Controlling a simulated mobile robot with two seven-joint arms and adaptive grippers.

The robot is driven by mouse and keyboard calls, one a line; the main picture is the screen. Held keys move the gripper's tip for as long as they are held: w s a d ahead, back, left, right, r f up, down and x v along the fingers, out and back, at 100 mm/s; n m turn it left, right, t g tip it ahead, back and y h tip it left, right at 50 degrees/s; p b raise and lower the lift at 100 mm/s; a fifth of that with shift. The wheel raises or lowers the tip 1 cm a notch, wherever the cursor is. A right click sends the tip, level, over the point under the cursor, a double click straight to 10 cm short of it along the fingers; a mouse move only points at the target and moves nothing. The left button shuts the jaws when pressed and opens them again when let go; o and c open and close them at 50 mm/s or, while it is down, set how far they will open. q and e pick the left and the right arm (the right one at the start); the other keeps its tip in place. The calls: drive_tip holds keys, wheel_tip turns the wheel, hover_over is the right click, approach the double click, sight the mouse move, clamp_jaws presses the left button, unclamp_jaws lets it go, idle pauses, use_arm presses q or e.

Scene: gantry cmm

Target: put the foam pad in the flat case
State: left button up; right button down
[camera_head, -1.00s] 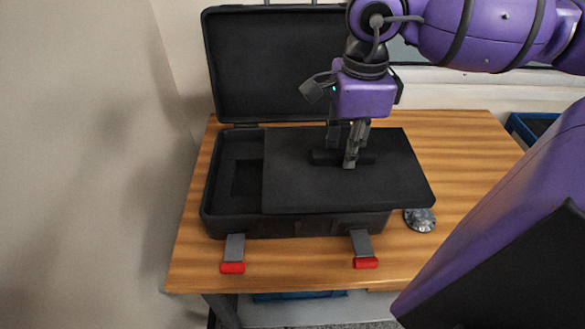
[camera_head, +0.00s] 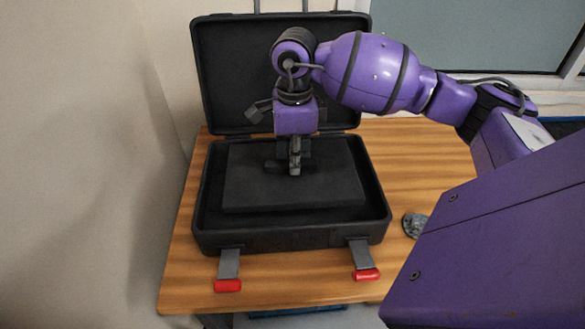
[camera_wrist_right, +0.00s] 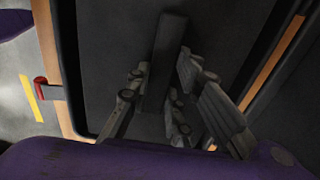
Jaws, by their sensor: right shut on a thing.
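The black flat case (camera_head: 205,215) stands open on the table with its lid (camera_head: 228,70) tilted up at the back. The dark foam pad (camera_head: 325,190) is within the case's outline, inside the rim as seen from the head. Whether it rests on the case floor or hangs just above it I cannot tell. My right gripper (camera_head: 295,170) is shut on the raised bar (camera_head: 275,166) on top of the pad. The bar shows between the fingers in the right wrist view (camera_wrist_right: 165,60). My left gripper is not in view.
Two latches with red ends (camera_head: 228,286) (camera_head: 367,275) hang at the case's front. A round grey metal part (camera_head: 414,225) lies right of the case on the wooden table (camera_head: 420,165). A wall is close on the left.

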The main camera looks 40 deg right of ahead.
drive_tip(key=f, duration=0.3)
drive_tip(key=shift+w+a+f, duration=0.1)
drive_tip(key=shift+w+f, duration=0.15)
drive_tip(key=shift+f, duration=0.1)
drive_tip(key=c, duration=1.6)
unclamp_jaws()
wheel_tip(320, 180, up, 12)
drive_tip(key=shift+r, duration=0.1)
